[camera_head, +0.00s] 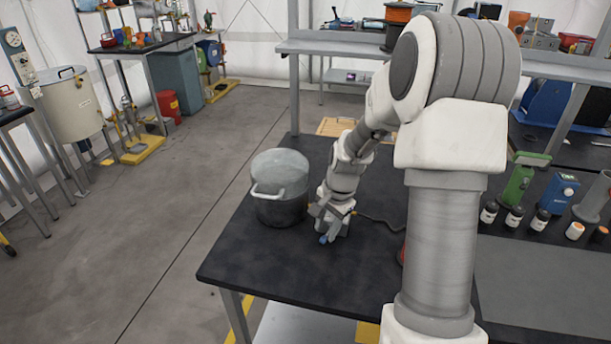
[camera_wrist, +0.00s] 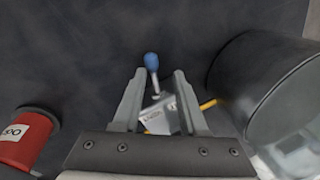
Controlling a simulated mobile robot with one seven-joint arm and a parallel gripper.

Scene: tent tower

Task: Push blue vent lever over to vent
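The vent lever has a rounded blue knob (camera_wrist: 152,60) on a short metallic stem, and it shows just beyond my fingertips in the wrist view. Its stem runs down to a small grey and white labelled body (camera_wrist: 165,116) that shows between my fingers. In the head view the blue knob (camera_head: 323,239) is low at my gripper on the black table. My gripper (camera_wrist: 160,74) points down with its two fingers apart, one on each side of the stem and body. Nothing appears clamped. I cannot tell whether a finger touches the lever. In the head view my gripper (camera_head: 332,218) partly hides the fitting.
A grey lidded pot (camera_head: 280,194) stands close left of my gripper, and its dark side (camera_wrist: 255,75) shows right in the wrist view. A red labelled container (camera_wrist: 24,138) is at lower left there. The black table (camera_head: 290,262) is bare in front.

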